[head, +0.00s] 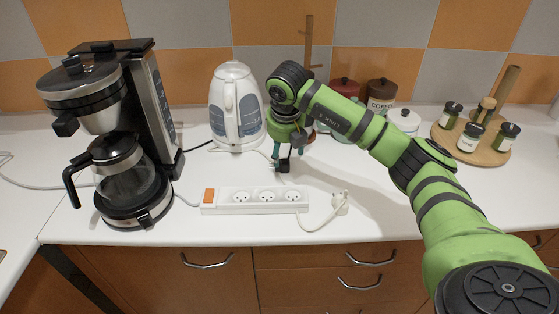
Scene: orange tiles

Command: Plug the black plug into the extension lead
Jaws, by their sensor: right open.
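The white extension lead (222,209) lies on the counter near its front edge. It has three round sockets along its top and an orange switch (209,195) at its left end; the sockets look empty. The small black plug (283,166) is just behind the lead, beneath my right gripper (287,157). My right gripper points down with its fingers open close around or above the plug; I cannot tell whether they touch it. The green arm comes in from the right. My left gripper is out of view.
A coffee machine (148,110) with a glass jug stands left, and a white kettle (235,105) stands behind the lead. A white plug (341,201) with a looped cable lies right of the lead. Jars (382,95) and a round spice board (487,155) are at the back right.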

